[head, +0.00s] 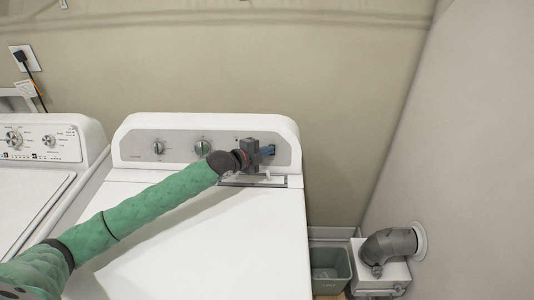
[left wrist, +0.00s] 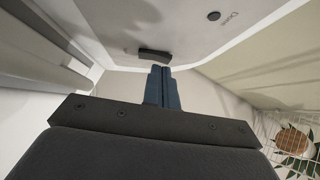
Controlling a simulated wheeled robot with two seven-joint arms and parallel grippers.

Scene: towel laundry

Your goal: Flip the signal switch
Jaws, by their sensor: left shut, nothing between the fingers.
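The white dryer (head: 215,240) has a grey control panel (head: 178,143) along its back. My left gripper (head: 268,150) is at the right end of this panel, its blue fingers closed together with nothing between them. In the left wrist view, the shut blue fingertips (left wrist: 161,69) are just below a dark switch (left wrist: 153,54) on the light panel, very close to it. I cannot tell whether they touch. In the head view, the gripper covers that part of the panel, and the switch is hidden. My right gripper is not in view.
Dryer knobs (head: 202,147) sit left of the gripper. A white washer (head: 40,185) stands at the left. A green bin (head: 331,270) and a grey vent elbow (head: 388,245) are at the lower right. A white wire basket (left wrist: 262,124) shows in the wrist view.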

